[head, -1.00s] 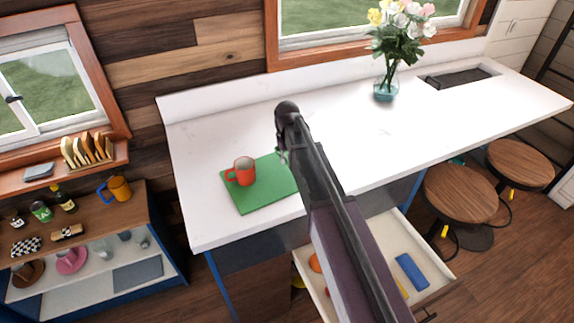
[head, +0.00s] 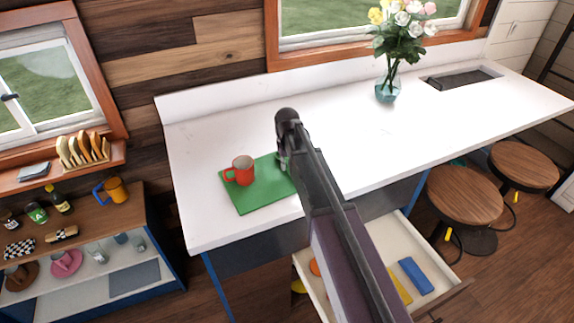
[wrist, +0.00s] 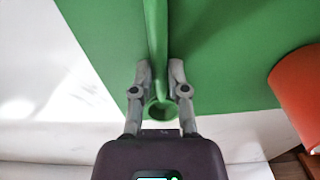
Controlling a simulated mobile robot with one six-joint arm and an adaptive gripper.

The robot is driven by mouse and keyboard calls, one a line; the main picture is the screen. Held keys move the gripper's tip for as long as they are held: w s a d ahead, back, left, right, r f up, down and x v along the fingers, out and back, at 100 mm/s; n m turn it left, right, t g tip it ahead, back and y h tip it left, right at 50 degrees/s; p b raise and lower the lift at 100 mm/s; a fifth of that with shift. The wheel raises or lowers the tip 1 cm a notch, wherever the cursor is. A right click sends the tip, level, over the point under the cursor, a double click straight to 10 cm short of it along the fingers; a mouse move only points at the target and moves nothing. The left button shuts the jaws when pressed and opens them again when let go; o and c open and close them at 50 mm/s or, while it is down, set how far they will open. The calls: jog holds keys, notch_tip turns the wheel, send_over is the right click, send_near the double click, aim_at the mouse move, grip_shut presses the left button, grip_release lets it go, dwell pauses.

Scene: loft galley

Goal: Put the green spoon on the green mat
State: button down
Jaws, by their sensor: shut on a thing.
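The green spoon (wrist: 157,45) is held between the two fingers of my gripper (wrist: 160,75), as the wrist view shows. Its handle runs up to the top of that view, and a rounded, hollow end (wrist: 160,110) sits between the fingers. The green mat (wrist: 225,60) lies beneath and past the spoon; I cannot tell whether they touch. In the head view the mat (head: 250,203) lies on the white counter near its front edge.
A red mug (head: 240,172) stands on the mat, and it also shows at the right of the wrist view (wrist: 298,95). A drawer (head: 440,297) below the counter is open, holding a blue block (head: 416,275). A flower vase (head: 387,88) stands further back. The counter between is clear.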

aim_at(287, 166)
jog(key=c, duration=0.6)
grip_release()
jog(key=shift+c, duration=0.2)
notch_tip(287, 166, up, 12)
jog(key=p, duration=1.2)
jog(key=shift+r, duration=0.1)
jog(key=s+d+m, duration=0.2)
jog(key=s+d, duration=0.5)
jog(key=s, duration=0.3)
jog(key=s+d+m, duration=0.2)
jog(key=s+d, duration=0.6)
jog(key=s, duration=0.3)
jog(key=shift+s+d+m, duration=0.2)
jog(key=shift+d+m, duration=0.1)
